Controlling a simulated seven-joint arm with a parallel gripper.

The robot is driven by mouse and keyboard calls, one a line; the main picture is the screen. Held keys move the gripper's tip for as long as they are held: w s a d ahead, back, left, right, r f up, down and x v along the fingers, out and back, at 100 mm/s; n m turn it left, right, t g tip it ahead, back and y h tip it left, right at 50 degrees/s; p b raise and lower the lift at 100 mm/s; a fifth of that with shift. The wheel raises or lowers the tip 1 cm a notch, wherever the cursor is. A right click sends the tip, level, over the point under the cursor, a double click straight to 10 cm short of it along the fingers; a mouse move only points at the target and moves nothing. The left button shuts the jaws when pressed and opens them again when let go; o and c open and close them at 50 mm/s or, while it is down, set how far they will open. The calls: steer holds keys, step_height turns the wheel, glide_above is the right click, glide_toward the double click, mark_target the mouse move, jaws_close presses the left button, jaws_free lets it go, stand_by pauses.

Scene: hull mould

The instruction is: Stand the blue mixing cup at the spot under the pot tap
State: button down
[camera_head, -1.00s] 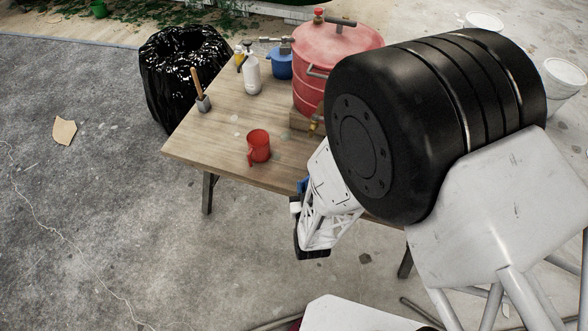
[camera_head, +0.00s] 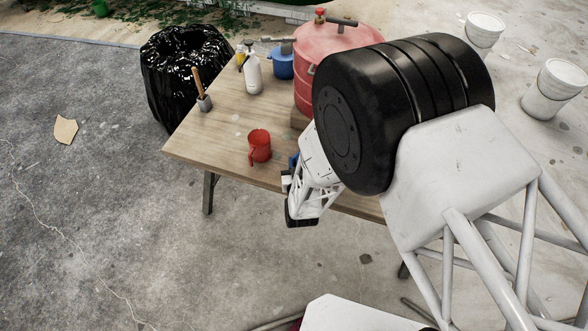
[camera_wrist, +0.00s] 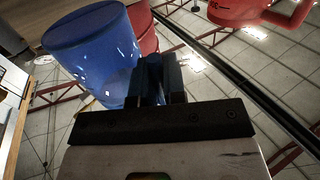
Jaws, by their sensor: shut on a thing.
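My gripper is shut on the blue mixing cup (camera_wrist: 88,55); in the wrist view its fingertips (camera_wrist: 160,85) close on the handle at the cup's side. In the head view only a small blue patch (camera_head: 293,160) shows beside my gripper, near the table's front edge, and my arm hides the rest. The red pot (camera_head: 335,45) stands on the table behind my arm. Its tap and the spot under it are hidden by my arm now.
A red mug (camera_head: 260,146) stands on the wooden table (camera_head: 215,145), left of my gripper; a red handled cup (camera_wrist: 245,10) shows in the wrist view. The table's left front is clear.

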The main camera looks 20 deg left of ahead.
steer(key=shift+f, duration=1.75)
steer(key=shift+f, duration=0.15)
steer(key=c, duration=1.2)
jaws_free()
steer(key=shift+s+d, duration=0.1)
steer(key=shift+s, duration=0.15)
steer(key=v, duration=1.1)
steer(key=shift+s+d, duration=0.15)
steer(key=shift+s, duration=0.1)
steer(key=shift+w+r, duration=0.1)
steer(key=shift+r, duration=0.15)
